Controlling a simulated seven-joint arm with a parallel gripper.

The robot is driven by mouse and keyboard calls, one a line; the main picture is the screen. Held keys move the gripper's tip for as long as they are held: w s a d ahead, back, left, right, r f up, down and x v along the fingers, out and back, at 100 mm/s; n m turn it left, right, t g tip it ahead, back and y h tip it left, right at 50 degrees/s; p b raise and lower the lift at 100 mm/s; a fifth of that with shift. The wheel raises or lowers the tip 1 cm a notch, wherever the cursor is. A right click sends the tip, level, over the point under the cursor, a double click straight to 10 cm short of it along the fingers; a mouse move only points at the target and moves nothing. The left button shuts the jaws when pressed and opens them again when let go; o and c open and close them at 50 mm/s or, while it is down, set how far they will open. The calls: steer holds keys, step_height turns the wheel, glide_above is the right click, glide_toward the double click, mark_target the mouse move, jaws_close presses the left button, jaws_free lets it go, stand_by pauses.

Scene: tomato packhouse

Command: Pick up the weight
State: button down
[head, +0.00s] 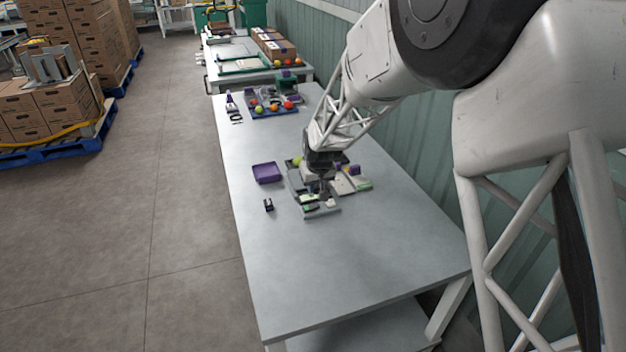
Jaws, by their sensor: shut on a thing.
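My gripper (323,194) points down over the grey tray (322,211) on the table. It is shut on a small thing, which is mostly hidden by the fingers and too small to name. I cannot tell whether it is the weight, or whether it is clear of the tray. No other thing in view can be clearly made out as the weight. A small black object (268,204) lies on the table left of the tray, apart from my gripper.
A purple tray (267,173) sits left of my gripper. Small items crowd the grey tray and the pale board (343,186) beside it. A blue tray (262,113) with several tomatoes stands farther back. The near part of the table (340,270) is clear; a green wall runs along the right.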

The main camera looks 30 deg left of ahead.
steer(key=shift+s+d, duration=0.5)
steer(key=shift+s, duration=0.15)
stand_by(0.3)
steer(key=s+a+f+n, duration=0.1)
steer(key=s+a, duration=0.1)
steer(key=a, duration=0.1)
steer(key=s+a+f+n, duration=0.1)
steer(key=s+a+n, duration=0.1)
steer(key=s+a, duration=0.1)
steer(key=s+a+f+n+g, duration=0.1)
steer(key=s+a, duration=0.2)
steer(key=a, duration=0.1)
steer(key=shift+s+a+f+y, duration=0.1)
steer(key=shift+f+y, duration=0.3)
steer(key=shift+a, duration=0.1)
steer(key=w+a, duration=0.3)
steer(key=w+a+f, duration=0.1)
steer(key=w+a, duration=0.7)
steer(key=shift+a+f, duration=0.25)
